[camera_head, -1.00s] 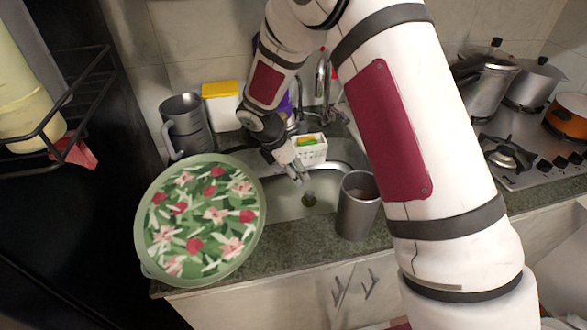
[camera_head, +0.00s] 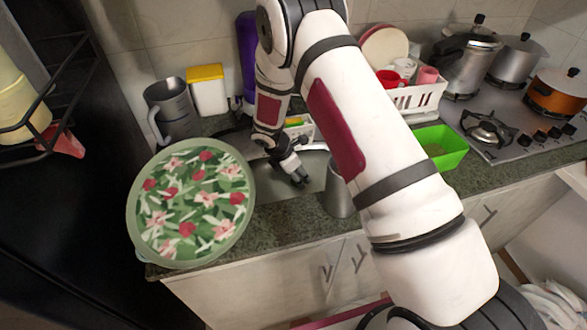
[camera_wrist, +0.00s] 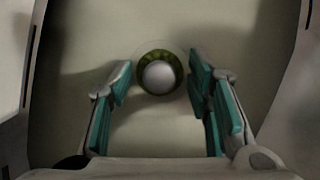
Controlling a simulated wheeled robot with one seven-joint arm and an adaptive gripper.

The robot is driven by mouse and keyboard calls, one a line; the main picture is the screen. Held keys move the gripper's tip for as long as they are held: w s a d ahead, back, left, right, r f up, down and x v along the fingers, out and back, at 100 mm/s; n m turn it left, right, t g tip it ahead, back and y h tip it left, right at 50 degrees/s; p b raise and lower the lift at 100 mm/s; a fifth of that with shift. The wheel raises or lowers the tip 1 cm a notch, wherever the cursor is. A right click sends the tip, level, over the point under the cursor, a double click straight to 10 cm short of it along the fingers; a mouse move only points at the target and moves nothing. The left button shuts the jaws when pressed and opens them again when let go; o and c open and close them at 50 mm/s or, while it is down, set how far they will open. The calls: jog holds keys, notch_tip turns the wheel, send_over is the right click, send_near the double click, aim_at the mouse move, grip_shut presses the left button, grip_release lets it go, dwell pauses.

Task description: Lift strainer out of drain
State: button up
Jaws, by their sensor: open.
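The strainer (camera_wrist: 158,74) is a round pale knob inside a dark green ring on the sink floor. In the wrist view it lies between the tips of my open gripper, with a gap on both sides. In the head view my gripper (camera_head: 300,179) points down into the sink basin (camera_head: 277,188) and hides the strainer. The teal finger pads hold nothing. I cannot tell how far above the sink floor the fingertips are.
A grey cup (camera_head: 339,200) stands at the sink's right front edge, close to my arm. A large floral-patterned round tray (camera_head: 190,205) is on the left. A grey jug (camera_head: 168,110), a yellow-lidded container (camera_head: 208,92) and a green bin (camera_head: 440,147) stand around the sink.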

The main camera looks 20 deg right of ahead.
aim_at(297, 173)
jog(key=shift+d+f, duration=0.1)
jog(key=shift+f, duration=0.1)
grip_shut()
jog(key=shift+r, duration=1.25)
dwell(0.6)
jog(key=shift+r+p, duration=0.45)
jog(key=shift+r, duration=1.45)
